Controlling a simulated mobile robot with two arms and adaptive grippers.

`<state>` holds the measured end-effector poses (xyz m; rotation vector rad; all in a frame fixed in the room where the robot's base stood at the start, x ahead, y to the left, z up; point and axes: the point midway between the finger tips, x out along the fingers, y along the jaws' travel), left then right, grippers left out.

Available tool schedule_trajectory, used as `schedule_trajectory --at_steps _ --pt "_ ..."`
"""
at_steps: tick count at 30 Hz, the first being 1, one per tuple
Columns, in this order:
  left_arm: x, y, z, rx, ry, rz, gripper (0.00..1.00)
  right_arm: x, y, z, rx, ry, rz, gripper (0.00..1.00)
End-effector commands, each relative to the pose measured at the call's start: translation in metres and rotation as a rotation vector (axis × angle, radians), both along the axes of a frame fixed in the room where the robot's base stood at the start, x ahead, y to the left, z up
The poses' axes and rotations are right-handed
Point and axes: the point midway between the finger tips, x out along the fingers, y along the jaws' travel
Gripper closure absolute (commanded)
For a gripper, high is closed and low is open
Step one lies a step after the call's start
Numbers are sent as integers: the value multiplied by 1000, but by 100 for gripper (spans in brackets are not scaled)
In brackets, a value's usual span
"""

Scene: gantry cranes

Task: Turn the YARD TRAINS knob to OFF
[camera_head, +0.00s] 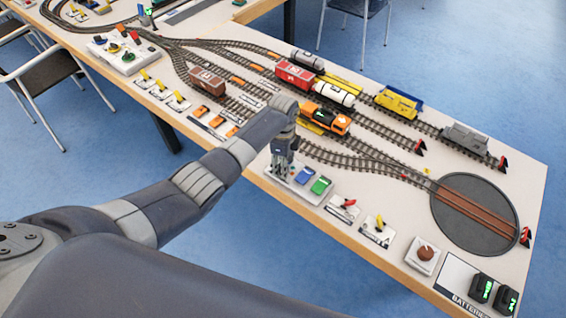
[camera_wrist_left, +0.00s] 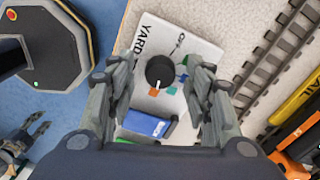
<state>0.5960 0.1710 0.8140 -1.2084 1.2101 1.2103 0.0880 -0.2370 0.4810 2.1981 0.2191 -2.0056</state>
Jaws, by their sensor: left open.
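The YARD TRAINS knob (camera_wrist_left: 160,71) is round and black, on a white panel (camera_wrist_left: 197,48) lettered "YARD". Its white pointer faces down in the left wrist view, near an orange mark; teal and blue marks lie to the right. A partly readable label, seemingly OFF, is at upper right of the knob. My left gripper (camera_wrist_left: 161,76) is open, its fingers on either side of the knob with visible gaps. In the head view my left gripper (camera_head: 281,170) is over the panel's left end and hides the knob. What looks like my right gripper (camera_wrist_left: 40,127) shows small at lower left.
A blue rocker (camera_head: 303,176) and a green rocker (camera_head: 321,186) are beside the knob. Tracks with an orange locomotive (camera_head: 325,120) run behind the panel. A red lever switch (camera_head: 345,206) is to the right. The table's front edge is close.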

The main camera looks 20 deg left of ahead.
Motion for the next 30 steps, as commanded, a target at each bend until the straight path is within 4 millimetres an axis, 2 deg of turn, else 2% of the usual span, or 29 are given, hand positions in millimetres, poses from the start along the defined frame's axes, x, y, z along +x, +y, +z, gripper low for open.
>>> schedule_trajectory --at_steps 9,11,15,16,30 --pt "0 0 -3 0 -1 0 53 0 0 0 0 0 0 60" --pt "0 0 -3 0 -1 0 64 0 0 0 0 0 0 60" --pt "0 0 -3 0 -1 0 96 0 0 0 0 0 0 60" --pt "0 0 -3 0 -1 0 98 0 0 0 0 0 0 60" --pt "0 -1 -1 -1 0 83 98 0 2 5 3 0 -1 60"
